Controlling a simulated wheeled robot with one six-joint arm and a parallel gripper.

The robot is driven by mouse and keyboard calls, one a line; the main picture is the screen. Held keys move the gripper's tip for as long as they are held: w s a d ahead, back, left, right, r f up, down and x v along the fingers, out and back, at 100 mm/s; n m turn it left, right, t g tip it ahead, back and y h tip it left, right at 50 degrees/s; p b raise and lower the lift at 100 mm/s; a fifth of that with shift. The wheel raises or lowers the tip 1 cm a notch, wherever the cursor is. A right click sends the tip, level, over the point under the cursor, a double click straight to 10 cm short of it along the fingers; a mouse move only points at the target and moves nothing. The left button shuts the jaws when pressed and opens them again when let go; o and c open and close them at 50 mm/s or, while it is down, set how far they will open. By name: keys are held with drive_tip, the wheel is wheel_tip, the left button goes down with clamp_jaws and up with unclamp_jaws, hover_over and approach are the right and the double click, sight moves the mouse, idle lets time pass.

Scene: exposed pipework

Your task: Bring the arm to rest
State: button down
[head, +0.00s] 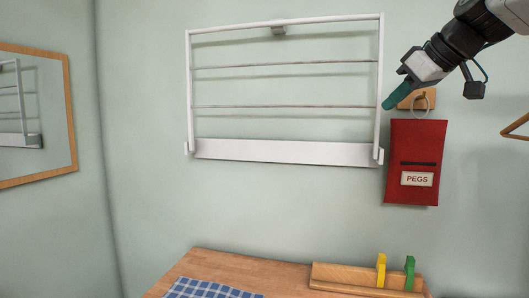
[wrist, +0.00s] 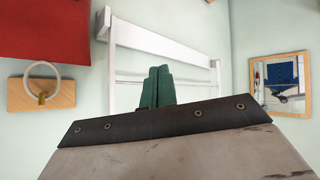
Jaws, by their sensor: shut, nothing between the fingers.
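My gripper (head: 394,98) is at the upper right of the head view, in front of the wall. Its green fingertips point down and left, near the right post of the white drying rack (head: 290,152). In the wrist view my gripper (wrist: 157,84) shows its two green fingers side by side, closed with nothing between them. The rack (wrist: 160,42) shows behind the fingers there. From these views I cannot tell whether the fingertips touch the rack.
A red PEGS bag (head: 414,150) hangs by a ring from a wooden wall block (head: 424,101), close below my gripper. A mirror (head: 35,112) is at the left. A wooden table (head: 205,262) below bears a checked cloth (head: 205,289) and a wooden holder with yellow (head: 381,270) and green (head: 409,272) pegs.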

drive_tip(key=s+f+m+g+h, duration=0.2)
drive_tip(key=s+f+m+g, duration=0.1)
drive_tip(key=s+f, duration=1.1)
drive_tip(key=s+f+m+g+h, duration=0.2)
drive_tip(key=s+f+m+g, duration=0.2)
drive_tip(key=s+f, duration=1)
wheel_tip(320, 180, down, 6)
drive_tip(key=shift+s+m+g+h, duration=0.3)
drive_tip(key=shift+m, duration=0.2)
